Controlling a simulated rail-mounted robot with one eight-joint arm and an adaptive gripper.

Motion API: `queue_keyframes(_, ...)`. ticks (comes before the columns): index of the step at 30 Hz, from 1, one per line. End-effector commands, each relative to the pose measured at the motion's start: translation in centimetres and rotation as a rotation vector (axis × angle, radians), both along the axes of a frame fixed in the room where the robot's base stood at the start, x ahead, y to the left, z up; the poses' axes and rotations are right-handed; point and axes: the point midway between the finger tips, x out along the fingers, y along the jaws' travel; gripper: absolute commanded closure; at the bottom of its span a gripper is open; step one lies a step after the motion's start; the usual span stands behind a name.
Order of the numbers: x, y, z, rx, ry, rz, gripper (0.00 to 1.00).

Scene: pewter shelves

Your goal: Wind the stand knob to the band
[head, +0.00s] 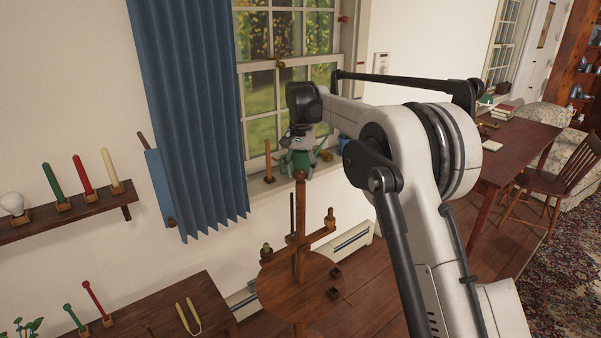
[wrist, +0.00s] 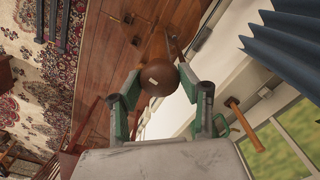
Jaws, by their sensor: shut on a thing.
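The wooden stand (head: 280,285) has a round top and an upright post with side arms, and it stands below the window in the head view. Its round brown knob (head: 300,175) tops the post. In the wrist view the knob (wrist: 172,77) shows a small pale mark on its face. My gripper (head: 300,167) comes down over the knob from above. Its green-sided fingers (wrist: 158,97) are shut on the knob, one on each side. I cannot make out a band; the gripper hides part of the knob.
A wooden peg (head: 268,160) stands on the windowsill close to my gripper. A blue curtain (head: 185,110) hangs to the left. A wall shelf (head: 80,212) holds coloured sticks, and a low table (head: 150,310) stands below it.

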Motion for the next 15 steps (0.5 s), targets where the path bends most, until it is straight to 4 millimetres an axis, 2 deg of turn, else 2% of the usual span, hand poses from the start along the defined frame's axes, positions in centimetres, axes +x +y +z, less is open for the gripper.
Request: queue_keyframes(15, 0.02, 0.01, 0.05, 0.001, -0.001, -0.490, 0.89)
